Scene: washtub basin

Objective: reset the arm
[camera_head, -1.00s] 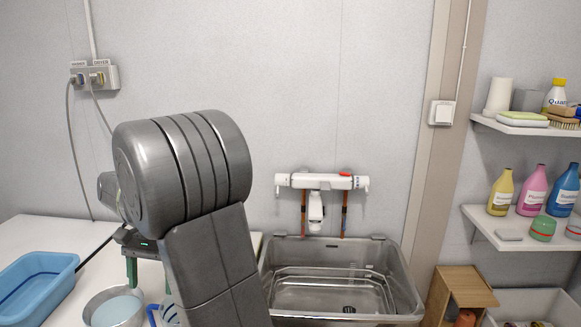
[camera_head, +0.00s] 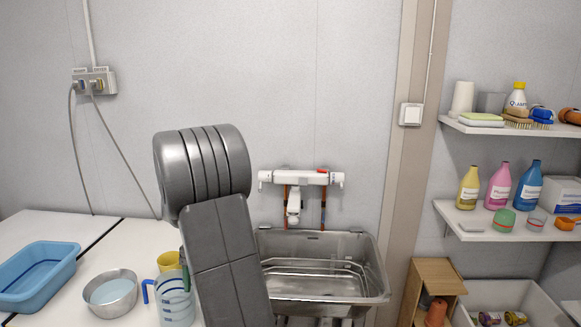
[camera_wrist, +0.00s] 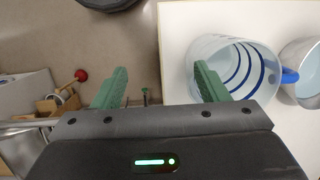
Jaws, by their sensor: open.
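My gripper (camera_wrist: 158,88) shows in the wrist view with two green fingers spread wide apart and nothing between them. It points down over the edge of the white counter, with floor below its left finger. A clear measuring jug with blue stripes (camera_wrist: 222,60) stands beyond the right finger; I cannot tell whether they touch. In the head view my grey arm stands in front of the counter and hides nearly all of the gripper. The striped jug (camera_head: 176,305) shows just left of my arm there.
A blue tub (camera_head: 38,272), a steel bowl (camera_head: 110,294) and a yellow cup (camera_head: 168,261) stand on the white counter (camera_head: 70,232). A steel basin (camera_head: 325,277) is right of my arm, under a white tap (camera_head: 300,178). Shelves with bottles (camera_head: 500,186) are at the right.

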